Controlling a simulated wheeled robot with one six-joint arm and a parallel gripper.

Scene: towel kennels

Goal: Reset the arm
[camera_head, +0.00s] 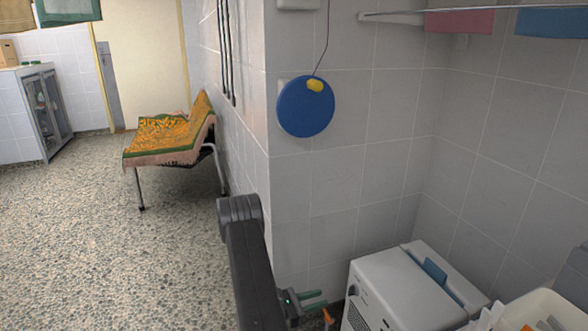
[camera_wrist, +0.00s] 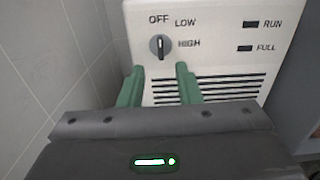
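My gripper (camera_head: 320,299) is low in the camera_head view, at the end of my dark arm, just left of a white machine (camera_head: 395,290). In the camera_wrist view my gripper (camera_wrist: 160,72) shows two green fingers apart with nothing between them. It faces the machine's front panel (camera_wrist: 210,60). A round knob (camera_wrist: 162,46) marked OFF, LOW and HIGH appears just beyond the fingertips, its pointer upright. I cannot tell how far the fingertips are from the panel.
A tiled wall corner (camera_head: 262,120) stands close behind my arm. A blue disc (camera_head: 305,107) hangs on the wall. A bench (camera_head: 170,135) with a patterned towel stands beyond it. A cream bin (camera_head: 545,308) is at lower right. Open speckled floor (camera_head: 90,240) lies to the left.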

